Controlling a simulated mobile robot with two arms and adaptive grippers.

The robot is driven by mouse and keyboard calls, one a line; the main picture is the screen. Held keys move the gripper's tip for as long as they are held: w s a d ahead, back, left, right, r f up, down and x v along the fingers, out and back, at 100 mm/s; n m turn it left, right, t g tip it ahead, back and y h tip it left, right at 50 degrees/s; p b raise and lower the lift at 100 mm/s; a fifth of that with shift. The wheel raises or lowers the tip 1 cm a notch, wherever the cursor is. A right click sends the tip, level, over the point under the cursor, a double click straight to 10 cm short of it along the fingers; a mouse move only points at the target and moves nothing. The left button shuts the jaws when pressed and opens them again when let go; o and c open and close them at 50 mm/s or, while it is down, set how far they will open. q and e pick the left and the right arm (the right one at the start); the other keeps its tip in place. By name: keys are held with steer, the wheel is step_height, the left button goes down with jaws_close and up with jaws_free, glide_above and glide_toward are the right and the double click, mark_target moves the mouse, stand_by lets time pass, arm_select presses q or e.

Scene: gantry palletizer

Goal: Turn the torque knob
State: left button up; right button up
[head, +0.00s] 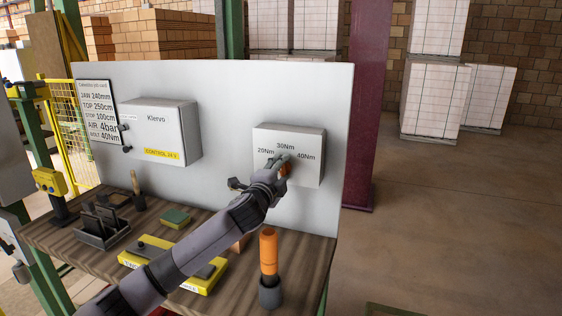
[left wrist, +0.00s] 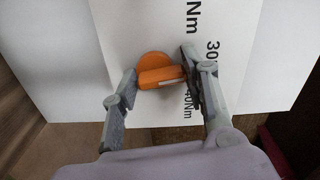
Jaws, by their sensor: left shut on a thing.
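The torque knob (left wrist: 154,62) is orange, with a round disc and a raised grip bar. It sits on the front of a white box (head: 262,173) marked 20Nm, 30Nm and 40Nm. My left gripper (head: 281,164) reaches up to the box and covers most of the knob in the head view. In the left wrist view, my left gripper's fingers (left wrist: 158,82) are on either side of the grip bar, shut on it. The bar runs roughly toward the 30Nm mark; a finger hides part of that side, so the exact setting is unclear. My right gripper is not in view.
The box hangs on a grey-white panel (head: 225,100) beside a Klervo control box (head: 162,130). Open floor lies right.

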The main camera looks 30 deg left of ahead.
arm_select(q)
steer(key=m+p, duration=0.2)
steer(key=m, duration=0.1)
steer(key=r+m+p, duration=0.1)
steer(key=m+p, duration=0.2)
steer(key=shift+m, duration=0.3)
steer(key=m+p, duration=0.1)
steer(key=m, duration=0.1)
steer(key=m+p, duration=0.1)
steer(key=shift+w+d+f+m+p, duration=0.1)
steer(key=shift+d+f+m+p, duration=0.05)
steer(key=shift+m+p, duration=0.2)
steer(key=shift+f+m+p, duration=0.15)
steer(key=shift+m+p, duration=0.2)
steer(key=shift+m, duration=0.4)
steer(key=o, duration=0.9)
steer(key=shift+d+f, duration=0.1)
steer(key=shift+c, duration=0.2)
steer(key=shift+o, duration=1.2)
steer(key=shift+d, duration=0.1)
steer(key=shift+f, duration=0.1)
